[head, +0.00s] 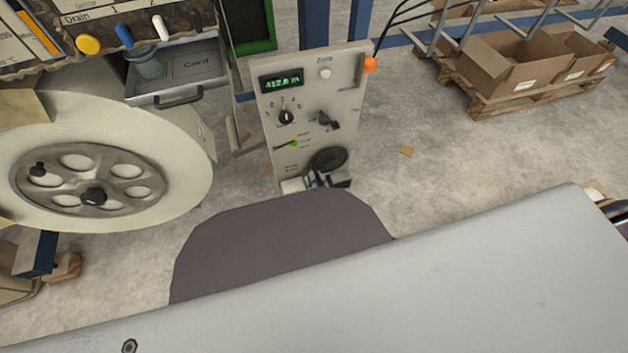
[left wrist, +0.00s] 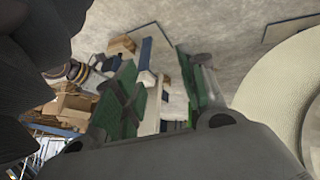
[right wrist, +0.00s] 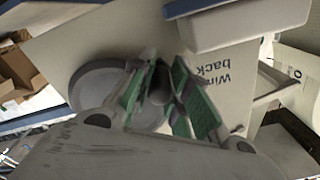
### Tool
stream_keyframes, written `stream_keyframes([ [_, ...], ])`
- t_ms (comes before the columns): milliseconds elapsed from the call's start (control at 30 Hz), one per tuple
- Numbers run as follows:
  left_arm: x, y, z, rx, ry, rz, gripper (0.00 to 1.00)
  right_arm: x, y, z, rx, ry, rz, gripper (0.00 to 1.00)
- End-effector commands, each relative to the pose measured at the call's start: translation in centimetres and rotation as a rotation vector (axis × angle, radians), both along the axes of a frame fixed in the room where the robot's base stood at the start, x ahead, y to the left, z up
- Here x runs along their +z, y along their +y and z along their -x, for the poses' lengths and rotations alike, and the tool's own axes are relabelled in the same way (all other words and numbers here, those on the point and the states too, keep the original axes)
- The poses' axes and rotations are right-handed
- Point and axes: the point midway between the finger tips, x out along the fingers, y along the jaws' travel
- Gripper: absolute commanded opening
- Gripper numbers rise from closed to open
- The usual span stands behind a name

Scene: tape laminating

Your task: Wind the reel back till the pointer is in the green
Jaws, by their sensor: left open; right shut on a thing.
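A pale control panel (head: 310,100) stands at the middle back in the head view. On its lower part is a dark round winding wheel (head: 328,160), which shows as a grey disc (right wrist: 90,85) beside "Wind back" lettering in the right wrist view. My right gripper (right wrist: 162,65) is shut on the wheel's dark knob (right wrist: 159,88). A small gauge (head: 293,143) has a dark pointer and a green-yellow spot; their exact alignment is too small to tell. The large cream reel (head: 165,110) stands at left. My left gripper (left wrist: 157,65) is open and empty, apart from the reel.
The panel also has a lit green display (head: 282,83), a selector knob (head: 286,117) and another dark knob (head: 325,120). Cardboard boxes (head: 510,70) on a pallet stand at back right. Floor right of the panel is mostly clear.

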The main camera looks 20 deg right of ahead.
Motion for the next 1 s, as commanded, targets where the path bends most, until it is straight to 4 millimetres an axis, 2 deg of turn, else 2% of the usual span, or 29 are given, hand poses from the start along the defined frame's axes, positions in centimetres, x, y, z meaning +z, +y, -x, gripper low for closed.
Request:
stream_keyframes([
  [567,-0.5,0.0,0.7,-0.001,0.012,0.0,0.41,-1.3,-0.8,0.1,-0.003,0.007,0.112,0.0],
  [1000,-0.1,0.0,-0.3,-0.002,-0.008,0.003,0.41,-3.5,-3.1,0.2,-0.004,-0.002,0.466,0.0],
])
